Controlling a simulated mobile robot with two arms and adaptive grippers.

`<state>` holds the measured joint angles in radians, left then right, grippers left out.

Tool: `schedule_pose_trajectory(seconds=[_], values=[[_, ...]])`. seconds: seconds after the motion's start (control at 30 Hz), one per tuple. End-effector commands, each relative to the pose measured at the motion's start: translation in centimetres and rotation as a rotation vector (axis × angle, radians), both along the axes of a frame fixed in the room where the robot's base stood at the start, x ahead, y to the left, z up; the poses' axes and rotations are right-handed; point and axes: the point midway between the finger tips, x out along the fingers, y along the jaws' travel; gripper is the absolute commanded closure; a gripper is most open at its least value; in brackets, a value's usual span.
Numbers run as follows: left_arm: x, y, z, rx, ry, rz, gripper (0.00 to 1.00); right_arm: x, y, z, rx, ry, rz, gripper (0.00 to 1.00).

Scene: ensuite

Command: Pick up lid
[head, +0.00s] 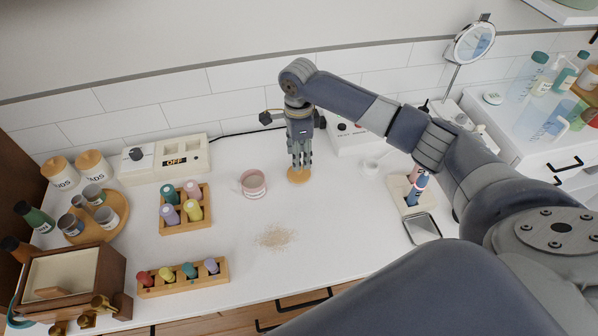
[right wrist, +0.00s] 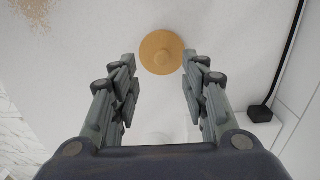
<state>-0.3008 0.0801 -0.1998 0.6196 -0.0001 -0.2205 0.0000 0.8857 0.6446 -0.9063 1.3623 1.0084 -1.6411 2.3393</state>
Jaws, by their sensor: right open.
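The lid is a round tan wooden disc with a small knob. In the head view the lid (head: 299,175) lies on the white counter under my right gripper (head: 300,160). In the right wrist view the lid (right wrist: 161,52) shows whole, just beyond and between the fingertips of my right gripper (right wrist: 158,68). The right gripper is open and points down, with nothing between its fingers. Whether the fingertips are level with the lid is hard to tell. My left gripper is not in view.
A pinkish mug (head: 253,184) stands left of the lid. A pile of crumbs (head: 275,237) lies in front. Wooden racks of colored bottles (head: 185,208) stand farther left. A small white cup (head: 370,166) and a metal tray (head: 422,229) are to the right. A black cable runs along the wall.

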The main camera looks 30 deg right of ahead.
Motion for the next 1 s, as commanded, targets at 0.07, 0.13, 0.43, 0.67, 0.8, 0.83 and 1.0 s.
schedule_pose_trajectory(seconds=[0.07, 0.13, 0.43, 0.67, 0.8, 0.83, 1.0], values=[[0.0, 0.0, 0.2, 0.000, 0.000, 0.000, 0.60, 0.0, 0.0, -0.4, 0.000, 0.000, -0.001, 0.58], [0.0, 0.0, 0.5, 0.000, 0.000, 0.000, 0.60, 0.0, -0.1, -1.0, 0.000, 0.002, -0.001, 0.58], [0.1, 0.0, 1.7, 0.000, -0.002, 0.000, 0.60, 0.1, -0.2, -5.0, 0.000, 0.001, 0.000, 0.58], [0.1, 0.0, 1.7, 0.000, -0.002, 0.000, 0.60, 0.1, -0.2, -5.5, 0.001, -0.001, 0.001, 0.58], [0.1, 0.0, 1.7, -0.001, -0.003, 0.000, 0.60, 0.1, -0.2, -5.5, 0.000, -0.001, 0.001, 0.77], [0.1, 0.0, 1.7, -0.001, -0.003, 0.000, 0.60, 0.1, -0.2, -5.5, 0.000, -0.001, 0.000, 0.83], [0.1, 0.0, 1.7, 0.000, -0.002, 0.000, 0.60, 0.1, -0.2, -5.5, 0.000, -0.001, 0.000, 1.00]])
